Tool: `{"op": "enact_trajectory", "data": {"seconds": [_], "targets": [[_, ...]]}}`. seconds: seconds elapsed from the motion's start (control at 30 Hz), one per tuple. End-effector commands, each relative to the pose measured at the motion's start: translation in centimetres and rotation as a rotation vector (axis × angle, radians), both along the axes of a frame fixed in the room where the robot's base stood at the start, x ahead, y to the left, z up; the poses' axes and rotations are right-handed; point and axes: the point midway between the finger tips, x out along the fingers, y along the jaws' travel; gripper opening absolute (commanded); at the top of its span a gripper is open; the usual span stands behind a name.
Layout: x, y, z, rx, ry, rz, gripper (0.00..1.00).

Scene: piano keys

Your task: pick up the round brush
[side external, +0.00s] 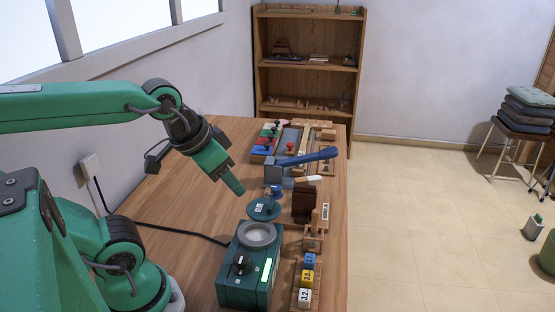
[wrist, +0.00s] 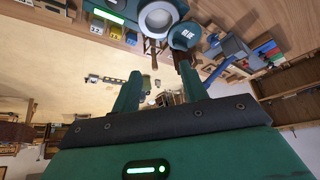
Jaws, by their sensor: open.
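A slim wooden handle (side external: 315,218) stands upright at a small wooden stand (side external: 313,240) right of the glue pot; it looks like the round brush, but its bristles cannot be made out. The stand also shows in the wrist view (wrist: 152,46), small, beyond the space between my fingers. My gripper (side external: 238,188) points down and to the right, above the table and left of the stand. In the wrist view my gripper (wrist: 157,82) has its two green fingers apart with nothing held between them.
The green glue pot (side external: 249,265) and its round teal lid (side external: 264,208) lie below my gripper. A dark brown block (side external: 303,203), a blue-handled tool (side external: 305,158) and a tray of numbered cubes (side external: 306,281) crowd the right side. The left tabletop is mostly clear, crossed by a black cable (side external: 180,231).

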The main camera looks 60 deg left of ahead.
Motion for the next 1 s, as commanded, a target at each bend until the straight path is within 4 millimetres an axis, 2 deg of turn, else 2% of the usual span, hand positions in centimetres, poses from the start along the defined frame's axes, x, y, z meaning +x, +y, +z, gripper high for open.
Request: {"op": "enact_trajectory", "data": {"seconds": [0.27, 0.47, 0.73, 1.0], "targets": [[0.4, 0.0, 0.1, 0.002, 0.009, -0.007, 0.44], [1.9, -0.2, 0.2, 0.013, 0.050, -0.034, 0.44], [5.7, -0.8, -0.1, 0.036, 0.142, -0.102, 0.44], [9.9, -1.5, -1.4, 0.057, 0.238, -0.178, 0.44]]}}
